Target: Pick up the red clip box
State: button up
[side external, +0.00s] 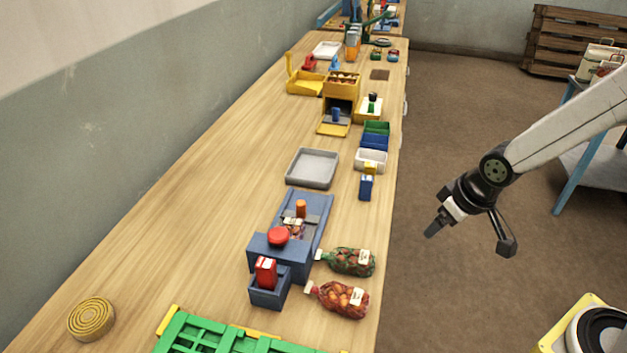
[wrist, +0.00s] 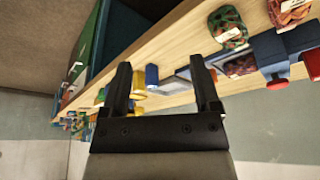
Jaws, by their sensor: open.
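A small red box (side external: 266,271), which looks like the red clip box, stands upright in a small blue bin (side external: 270,294) at the near end of a blue sewing-head-like station (side external: 265,247). A round red button (side external: 279,236) sits on top of that station. My gripper (side external: 470,236) is open and empty in the air, right of the bench and over the floor, well away from the red box. In the wrist view my gripper's two fingers (wrist: 160,68) are spread with nothing held between them. Red parts show at that view's right edge, but I cannot tell whether one is the box.
Two filled net sacks (side external: 346,262) (side external: 340,298) lie right of the station near the bench edge. A grey tray (side external: 312,168) is behind it, a green crate (side external: 215,338) in front. A coiled yellow roll (side external: 92,319) lies at left. The bench's left strip is clear.

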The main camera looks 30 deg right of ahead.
jog(key=w+a+n+t+y, duration=0.35)
jog(key=w+a, duration=0.35)
jog(key=a, duration=0.5)
jog(key=n+t+y, duration=0.1)
jog(key=n+y, duration=0.3)
jog(key=y, duration=0.1)
send_near(267, 263)
jog(key=x, duration=0.3)
jog(key=shift+x, duration=1.15)
jog(key=shift+s+f, duration=0.1)
jog(key=shift+f, duration=0.1)
jog(key=shift+x, duration=2.55)
jog(key=shift+r, duration=0.15)
grip_shut()
